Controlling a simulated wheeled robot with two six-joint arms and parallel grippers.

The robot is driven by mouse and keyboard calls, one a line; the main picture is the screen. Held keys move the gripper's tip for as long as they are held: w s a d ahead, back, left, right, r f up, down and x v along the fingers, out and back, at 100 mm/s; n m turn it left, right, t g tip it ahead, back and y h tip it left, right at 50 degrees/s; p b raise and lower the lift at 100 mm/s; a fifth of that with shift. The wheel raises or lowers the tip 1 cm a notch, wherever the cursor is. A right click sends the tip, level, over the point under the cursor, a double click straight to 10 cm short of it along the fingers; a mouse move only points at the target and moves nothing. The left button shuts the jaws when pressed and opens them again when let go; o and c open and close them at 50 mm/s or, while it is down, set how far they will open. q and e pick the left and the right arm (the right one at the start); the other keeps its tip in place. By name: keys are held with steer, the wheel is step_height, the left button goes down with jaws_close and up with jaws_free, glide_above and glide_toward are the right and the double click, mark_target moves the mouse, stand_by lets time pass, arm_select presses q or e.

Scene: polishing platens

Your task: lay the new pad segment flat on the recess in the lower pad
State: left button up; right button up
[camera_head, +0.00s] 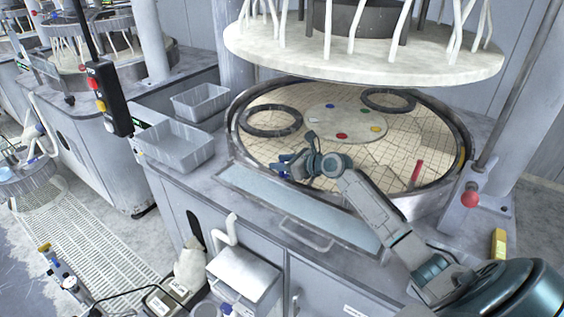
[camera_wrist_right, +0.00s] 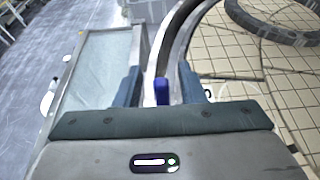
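The lower pad (camera_head: 300,140) is a round, cream, grid-lined surface inside a dark rim, and it also shows in the right wrist view (camera_wrist_right: 240,58). I cannot make out the recess or the new pad segment for certain. My right gripper (camera_head: 284,165) is above the near left edge of the lower pad. In the right wrist view the fingers of that gripper (camera_wrist_right: 160,88) are apart. A small blue upright piece (camera_wrist_right: 162,92) shows between them, with gaps on both sides; what it belongs to is unclear. My left gripper is not in view.
Two dark rings (camera_head: 271,121) (camera_head: 389,100) lie on the pad around a central disc (camera_head: 344,123) with coloured dots. A red upright piece (camera_head: 417,171) stands at the right. The white upper platen (camera_head: 360,58) hangs above. Grey bins (camera_head: 178,143) stand at the left.

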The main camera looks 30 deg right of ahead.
steer(key=shift+r, duration=0.3)
steer(key=shift+s+d+r+b, duration=0.1)
steer(key=shift+s+d+b, duration=0.15)
steer(key=shift+b, duration=0.1)
steer(key=b+v, duration=0.2)
steer(key=v, duration=0.9)
steer(key=shift+s+r+b, duration=0.15)
steer(key=shift+r+b, duration=0.05)
steer(key=shift+b, duration=0.1)
steer(key=shift+f, duration=0.1)
